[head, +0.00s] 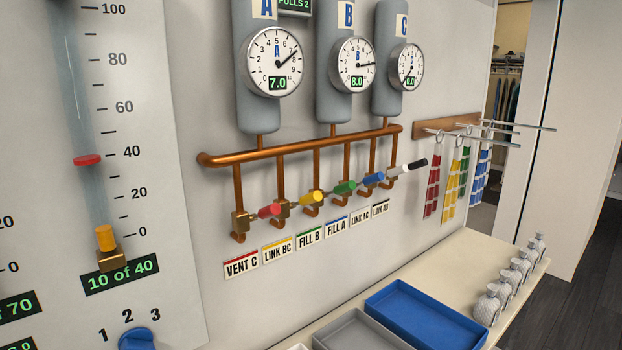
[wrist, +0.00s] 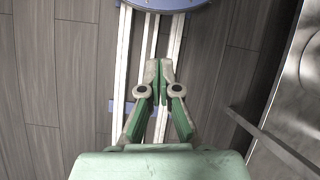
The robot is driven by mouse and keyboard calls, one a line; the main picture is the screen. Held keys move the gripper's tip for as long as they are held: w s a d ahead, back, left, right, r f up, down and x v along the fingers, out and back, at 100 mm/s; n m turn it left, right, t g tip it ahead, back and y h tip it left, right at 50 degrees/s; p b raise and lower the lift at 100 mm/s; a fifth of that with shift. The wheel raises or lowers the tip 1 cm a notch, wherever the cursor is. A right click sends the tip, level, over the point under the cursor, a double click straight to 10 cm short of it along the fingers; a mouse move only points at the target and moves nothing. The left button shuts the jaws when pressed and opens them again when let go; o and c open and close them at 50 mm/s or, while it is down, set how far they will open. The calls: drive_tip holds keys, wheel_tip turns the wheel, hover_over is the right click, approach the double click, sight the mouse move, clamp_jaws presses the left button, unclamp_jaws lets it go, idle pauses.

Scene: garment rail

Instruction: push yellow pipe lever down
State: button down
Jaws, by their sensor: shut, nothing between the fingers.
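The yellow pipe lever (head: 311,197) sticks out from a valve on the copper pipes in the head view, between the red lever (head: 269,211) and the green lever (head: 344,187). It points out to the right and slightly up. My gripper (wrist: 158,65) is shut and empty in the wrist view, above floor and rails. It is not in the head view, and no lever shows in the wrist view.
Labels sit below. Gauges (head: 275,61) hang above the copper manifold (head: 300,146). A blue tray (head: 425,318), grey tray (head: 362,333) and several bottles (head: 487,305) stand on the counter.

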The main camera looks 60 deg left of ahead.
drive_tip(key=w+a+r+n+t+p, duration=0.25)
drive_tip(key=w+a+r+n, duration=0.35)
drive_tip(key=w+a+r, duration=1.1)
drive_tip(key=w+a+r+n+t+y+p, duration=0.1)
drive_tip(key=w+a+r+n+p, duration=0.15)
drive_tip(key=a+r, duration=0.9)
drive_tip(key=w+a+r+n+t+p, duration=0.1)
drive_tip(key=w+a+r+n, duration=0.25)
drive_tip(key=a+r, duration=0.8)
drive_tip(key=s+a+r+n+y, duration=0.1)
drive_tip(key=s+a+r, duration=0.2)
drive_tip(key=a+r, duration=0.5)
drive_tip(key=s+a+r+n+t+y+p, duration=0.1)
drive_tip(key=s+a+r+y, duration=0.2)
drive_tip(key=r, duration=0.9)
drive_tip(key=s+a+r+n, duration=0.2)
drive_tip(key=s+a+r, duration=0.1)
drive_tip(key=a+r, duration=0.55)
drive_tip(key=s+a+r+y, duration=0.1)
drive_tip(key=s+r, duration=0.3)
drive_tip(key=r, duration=0.5)
drive_tip(key=s+a+r+n+y, duration=0.1)
drive_tip(key=s+r+y, duration=0.1)
drive_tip(key=s+r, duration=0.3)
drive_tip(key=s+a+r+y, duration=0.1)
drive_tip(key=s+r, duration=0.4)
drive_tip(key=r, duration=0.8)
drive_tip(key=shift+s+a+r+n+y+p, duration=0.2)
drive_tip(key=shift+a+n+y+p, duration=0.15)
drive_tip(key=shift+a, duration=0.25)
